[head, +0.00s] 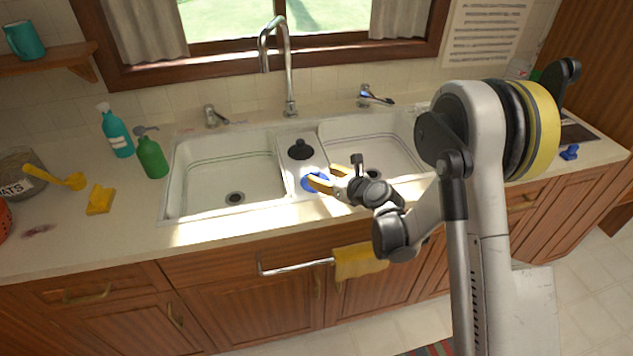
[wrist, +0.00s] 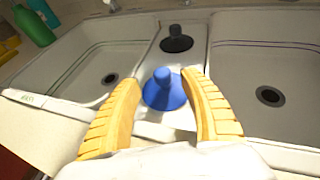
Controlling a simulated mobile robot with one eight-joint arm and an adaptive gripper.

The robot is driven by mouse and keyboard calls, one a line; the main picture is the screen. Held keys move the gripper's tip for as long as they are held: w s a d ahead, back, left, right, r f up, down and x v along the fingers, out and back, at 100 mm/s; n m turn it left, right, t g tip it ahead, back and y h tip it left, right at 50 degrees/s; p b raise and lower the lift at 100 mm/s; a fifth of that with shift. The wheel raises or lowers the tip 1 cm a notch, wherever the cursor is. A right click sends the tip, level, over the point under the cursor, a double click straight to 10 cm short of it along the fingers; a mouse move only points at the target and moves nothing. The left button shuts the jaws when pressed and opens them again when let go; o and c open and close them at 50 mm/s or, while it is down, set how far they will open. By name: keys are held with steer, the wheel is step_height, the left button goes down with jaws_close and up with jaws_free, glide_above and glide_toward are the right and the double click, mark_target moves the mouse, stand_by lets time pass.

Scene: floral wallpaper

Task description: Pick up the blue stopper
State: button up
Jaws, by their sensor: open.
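The blue stopper (wrist: 165,92) sits on the divider between the two sink basins, a round blue disc with a knob on top. In the head view the blue stopper (head: 313,183) is partly hidden by my gripper. My gripper (head: 326,178) is open, with its yellow fingers pointing at the stopper. In the wrist view my gripper (wrist: 166,100) has one finger on each side of the stopper, with gaps visible between fingers and stopper. I cannot tell how far the fingertips are above the divider.
A black stopper (head: 300,149) sits behind the blue one on the divider. The left basin (head: 230,160) and right basin flank it. The faucet (head: 288,80) rises behind. Green (head: 151,156) and teal (head: 117,134) bottles stand at left. A yellow cloth (head: 358,262) hangs on a bar in front.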

mark_target(318, 173)
steer(key=b+x, duration=0.2)
steer(key=x, duration=0.3)
steer(key=shift+w+d+f, duration=0.1)
steer(key=shift+f, duration=0.1)
steer(key=shift+r, duration=0.1)
jaws_close()
